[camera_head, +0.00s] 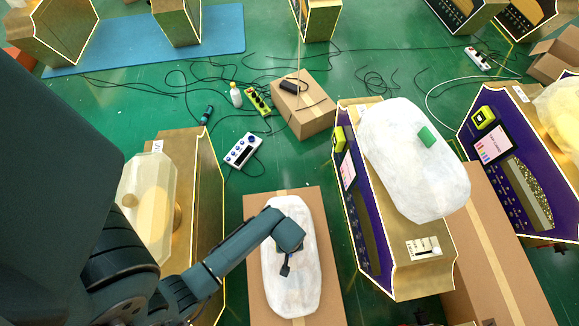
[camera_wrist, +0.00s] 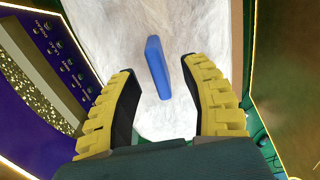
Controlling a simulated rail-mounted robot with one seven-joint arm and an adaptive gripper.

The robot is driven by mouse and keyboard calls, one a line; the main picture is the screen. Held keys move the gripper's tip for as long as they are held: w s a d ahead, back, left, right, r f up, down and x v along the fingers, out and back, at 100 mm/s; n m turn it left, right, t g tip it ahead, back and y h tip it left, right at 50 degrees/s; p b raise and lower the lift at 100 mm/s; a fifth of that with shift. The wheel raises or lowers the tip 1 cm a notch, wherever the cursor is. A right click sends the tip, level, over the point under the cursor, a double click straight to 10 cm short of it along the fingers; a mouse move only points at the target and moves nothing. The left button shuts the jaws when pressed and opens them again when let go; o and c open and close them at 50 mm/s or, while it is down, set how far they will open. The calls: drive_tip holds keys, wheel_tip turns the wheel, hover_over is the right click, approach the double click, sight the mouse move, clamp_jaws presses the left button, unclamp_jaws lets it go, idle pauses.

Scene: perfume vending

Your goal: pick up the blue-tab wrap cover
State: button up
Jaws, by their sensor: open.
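The blue tab (camera_wrist: 158,66) stands up from a white wrap cover (camera_wrist: 205,28) in the wrist view. In the head view this white wrap cover (camera_head: 298,295) lies long and rounded on a cardboard box at the bottom middle; its tab is hidden there, behind my gripper. My gripper (camera_head: 285,269) hangs over the middle of the cover. In the wrist view my gripper (camera_wrist: 160,85) is open, with its yellow-backed fingers on either side of the blue tab. Gaps show between the tab and both fingers. Nothing is held.
A green-tab wrap cover (camera_head: 390,165) lies on the purple and gold machine (camera_head: 407,278) to the right. A gold cabinet (camera_head: 208,200) stands to the left. The cardboard box (camera_head: 262,314) carries the white cover. Cables and a blue-white control box (camera_head: 243,150) lie on the green floor behind.

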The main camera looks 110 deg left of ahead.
drive_tip(key=shift+f, duration=0.9)
drive_tip(key=shift+r, duration=0.15)
drive_tip(key=shift+c, duration=0.4)
clamp_jaws()
